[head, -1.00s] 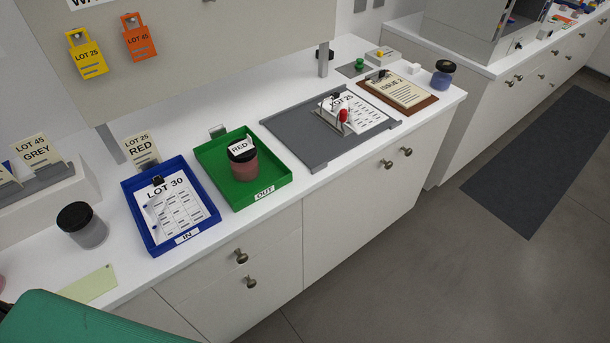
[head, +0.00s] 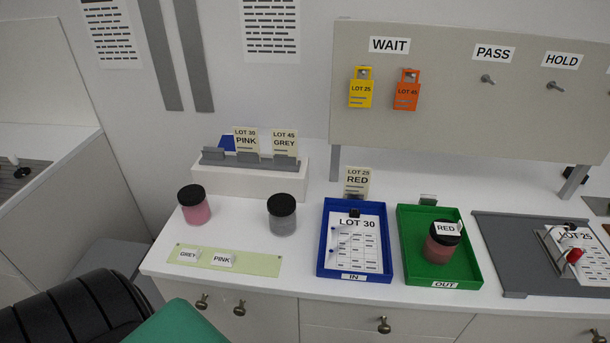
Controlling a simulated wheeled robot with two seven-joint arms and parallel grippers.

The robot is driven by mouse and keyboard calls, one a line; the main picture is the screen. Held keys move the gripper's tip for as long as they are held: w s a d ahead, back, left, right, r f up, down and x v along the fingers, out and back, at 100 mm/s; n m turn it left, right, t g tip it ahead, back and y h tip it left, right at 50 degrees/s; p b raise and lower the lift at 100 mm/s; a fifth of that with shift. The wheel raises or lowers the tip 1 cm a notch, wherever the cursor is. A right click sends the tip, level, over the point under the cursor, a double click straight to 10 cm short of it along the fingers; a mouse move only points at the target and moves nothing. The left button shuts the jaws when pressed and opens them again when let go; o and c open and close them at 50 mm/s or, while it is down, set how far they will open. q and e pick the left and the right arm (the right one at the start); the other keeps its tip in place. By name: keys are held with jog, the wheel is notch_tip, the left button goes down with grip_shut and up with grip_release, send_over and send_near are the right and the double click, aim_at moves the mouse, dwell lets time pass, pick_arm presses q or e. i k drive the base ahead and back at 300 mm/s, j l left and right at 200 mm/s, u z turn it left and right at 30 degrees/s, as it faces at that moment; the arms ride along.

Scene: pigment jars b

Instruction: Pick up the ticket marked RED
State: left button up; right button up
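The ticket marked RED (head: 357,182), a cream card reading LOT 25 RED, stands upright at the back edge of the blue IN tray (head: 326,262). Its lower edge sits at a small dark clip or holder. A sheet headed LOT 30 (head: 357,247) lies in the blue tray. A jar with a RED label (head: 441,243) stands in the green OUT tray (head: 470,272). Neither of my grippers shows in the head view.
A white block (head: 250,182) with a grey rack holds tickets PINK (head: 246,141) and GREY (head: 284,143). A pink jar (head: 194,205) and a grey jar (head: 282,215) stand before it. A green strip (head: 225,260) carries GREY and PINK labels. A grey board (head: 500,255) lies right.

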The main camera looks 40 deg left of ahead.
aim_at(357, 180)
jog(key=u, duration=0.8)
